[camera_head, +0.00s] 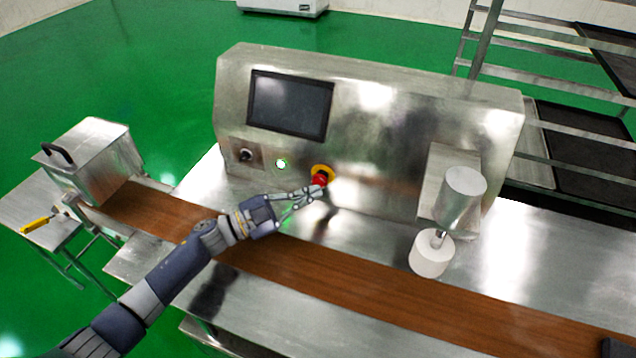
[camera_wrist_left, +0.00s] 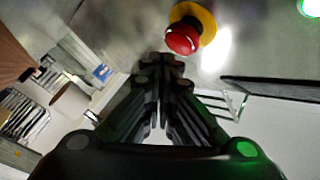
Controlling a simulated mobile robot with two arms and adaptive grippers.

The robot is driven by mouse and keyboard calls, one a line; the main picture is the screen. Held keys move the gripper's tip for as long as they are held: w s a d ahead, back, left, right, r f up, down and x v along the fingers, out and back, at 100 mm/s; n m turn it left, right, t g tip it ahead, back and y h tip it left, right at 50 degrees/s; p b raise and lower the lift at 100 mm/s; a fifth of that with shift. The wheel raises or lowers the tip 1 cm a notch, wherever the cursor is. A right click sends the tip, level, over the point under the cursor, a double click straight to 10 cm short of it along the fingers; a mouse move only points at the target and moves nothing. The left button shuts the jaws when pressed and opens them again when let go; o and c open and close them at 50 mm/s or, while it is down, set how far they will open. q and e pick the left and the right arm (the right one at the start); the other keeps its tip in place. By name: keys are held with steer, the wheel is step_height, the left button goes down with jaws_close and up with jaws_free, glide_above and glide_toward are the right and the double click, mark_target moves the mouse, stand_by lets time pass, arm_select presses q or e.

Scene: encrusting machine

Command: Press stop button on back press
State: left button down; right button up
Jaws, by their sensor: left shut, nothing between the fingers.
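The red stop button (camera_head: 319,180) with its yellow collar (camera_head: 325,169) sits on the front of the steel machine housing (camera_head: 380,150), below and right of the dark screen. My left gripper (camera_head: 318,190) is shut and empty, its fingertips right at the button's lower edge in the head view. In the left wrist view the red button (camera_wrist_left: 182,38) and yellow collar (camera_wrist_left: 206,22) show just beyond and above the closed fingertips (camera_wrist_left: 161,60). I cannot tell whether the tips touch the button. My right gripper is not in view.
A lit green button (camera_head: 281,164) and a knob (camera_head: 246,155) sit left of the stop button. A brown conveyor belt (camera_head: 330,283) runs under my arm. A steel cylinder over a white disc (camera_head: 432,254) stands at right, a lidded steel box (camera_head: 92,160) at left.

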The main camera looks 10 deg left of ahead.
arm_select(q)
steer(key=shift+w, duration=0.1)
stand_by(0.4)
steer(key=shift+w+d, duration=0.1)
steer(key=shift+w, duration=0.25)
steer(key=shift+w+b, duration=0.4)
stand_by(0.7)
steer(key=shift+s, duration=0.1)
steer(key=shift+s+p, duration=0.55)
steer(key=shift+s, duration=0.2)
steer(key=shift+s, duration=0.1)
steer(key=s+p, duration=0.1)
steer(key=s, duration=0.1)
steer(key=s+a+p, duration=0.1)
steer(key=s, duration=0.1)
steer(key=shift+s+p, duration=0.3)
steer(key=shift+s, duration=0.05)
